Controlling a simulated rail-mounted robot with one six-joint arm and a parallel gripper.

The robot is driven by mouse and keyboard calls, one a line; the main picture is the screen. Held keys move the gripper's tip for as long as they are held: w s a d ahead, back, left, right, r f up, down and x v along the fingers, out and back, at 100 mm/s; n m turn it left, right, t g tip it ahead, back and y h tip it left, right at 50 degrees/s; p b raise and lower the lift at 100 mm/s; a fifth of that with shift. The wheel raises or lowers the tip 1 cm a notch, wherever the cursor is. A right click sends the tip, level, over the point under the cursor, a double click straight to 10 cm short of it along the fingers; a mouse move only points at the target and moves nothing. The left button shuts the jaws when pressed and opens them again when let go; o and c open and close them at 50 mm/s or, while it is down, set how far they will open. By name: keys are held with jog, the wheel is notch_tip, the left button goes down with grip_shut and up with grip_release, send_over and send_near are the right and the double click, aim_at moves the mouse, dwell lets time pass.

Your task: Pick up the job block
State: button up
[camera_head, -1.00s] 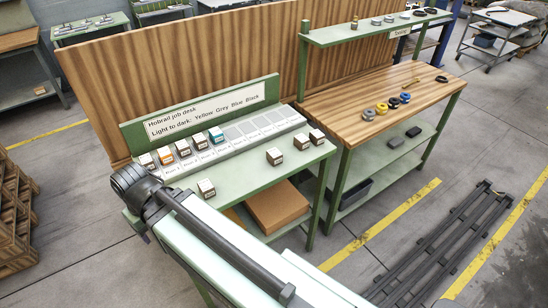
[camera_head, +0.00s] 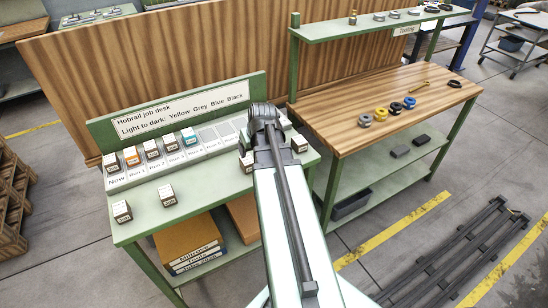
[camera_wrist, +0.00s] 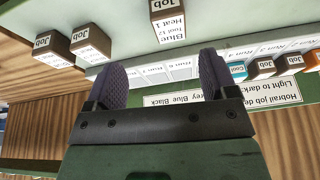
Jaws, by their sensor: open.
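Two loose job blocks, a front one (camera_head: 122,211) and another (camera_head: 167,194), stand at the left; others, such as the right one (camera_head: 299,143), stand near the arm. In the wrist view a job block marked Blue, Tool 12, Heat 1 (camera_wrist: 168,24) lies beyond the fingertips, above the gap between them. Two more, one (camera_wrist: 53,48) and another (camera_wrist: 90,43), are at upper left. My gripper (camera_wrist: 162,77) is open and empty, apart from the blocks. My arm hides its fingers in the head view.
The grey slotted rack (camera_head: 215,150) holds several job blocks at its left; slots further right are empty. The desk's sign board (camera_head: 180,110) stands behind it. A wooden-topped tooling bench (camera_head: 400,85) with rings is at right.

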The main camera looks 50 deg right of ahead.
aim_at(248, 160)
jog(key=shift+n, duration=0.3)
jog(key=b+x, duration=0.3)
jog(key=x, duration=0.1)
jog(key=w+a+b+x, duration=0.1)
jog(key=b+x, duration=0.1)
jog(key=shift+r+b, duration=0.15)
jog(key=shift+b, duration=0.15)
jog(key=shift+r, duration=0.1)
jog(key=b+x, duration=0.4)
jog(key=x, duration=0.1)
jog(key=shift+w+d+b, duration=0.1)
jog(key=shift+b, duration=0.2)
jog(key=shift+r, duration=0.15)
jog(key=c, duration=1)
